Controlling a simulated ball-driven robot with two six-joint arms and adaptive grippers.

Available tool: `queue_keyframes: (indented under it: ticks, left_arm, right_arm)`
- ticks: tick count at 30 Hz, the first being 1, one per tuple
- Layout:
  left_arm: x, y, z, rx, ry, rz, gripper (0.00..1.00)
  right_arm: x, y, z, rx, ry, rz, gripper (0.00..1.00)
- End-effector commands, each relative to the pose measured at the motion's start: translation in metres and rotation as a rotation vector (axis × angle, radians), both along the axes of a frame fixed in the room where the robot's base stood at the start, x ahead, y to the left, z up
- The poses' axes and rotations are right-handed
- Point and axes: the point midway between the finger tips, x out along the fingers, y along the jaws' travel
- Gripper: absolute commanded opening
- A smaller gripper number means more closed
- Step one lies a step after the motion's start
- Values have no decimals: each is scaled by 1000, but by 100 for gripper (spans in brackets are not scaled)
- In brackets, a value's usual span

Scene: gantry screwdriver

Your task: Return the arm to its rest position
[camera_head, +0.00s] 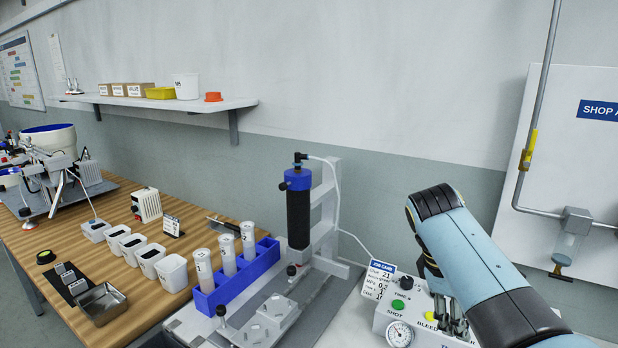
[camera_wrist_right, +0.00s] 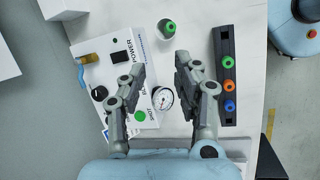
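My right arm (camera_head: 465,250) comes in from the lower right in the head view, bent above a white control box (camera_head: 385,318). My right gripper (camera_head: 452,324) points down at the box's right part, partly hidden by the arm. In the right wrist view the gripper (camera_wrist_right: 160,68) has its two fingers spread apart with nothing between them. The box's round gauge (camera_wrist_right: 163,98) and green button (camera_wrist_right: 140,116) show below the fingers. I cannot tell whether the fingers touch the box. My left gripper is not in view.
A press with a black cylinder (camera_head: 299,215) stands left of the arm, beside a blue rack (camera_head: 243,278) of tubes. In the wrist view, a dark strip with coloured caps (camera_wrist_right: 227,75) and a green-topped container (camera_wrist_right: 166,30) stand nearby. A wall pipe (camera_head: 530,140) rises at right.

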Motion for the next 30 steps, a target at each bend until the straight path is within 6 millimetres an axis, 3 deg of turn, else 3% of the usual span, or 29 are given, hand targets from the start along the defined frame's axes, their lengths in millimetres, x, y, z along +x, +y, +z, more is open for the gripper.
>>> queue_keyframes:
  ticks: [8,12,18,24,30]
  left_arm:
    - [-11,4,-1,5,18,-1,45]
    - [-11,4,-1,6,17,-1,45]
    - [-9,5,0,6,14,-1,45]
    - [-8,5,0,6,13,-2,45]
    - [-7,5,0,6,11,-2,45]
  right_arm:
    - [-67,-23,-33,67,-130,-194,31]
    - [-122,-34,-40,118,-228,-324,31]
    - [-191,-37,-25,204,-351,-470,31]
    - [-238,-31,-1,278,-419,-552,31]
    - [-271,-22,24,342,-460,-608,31]
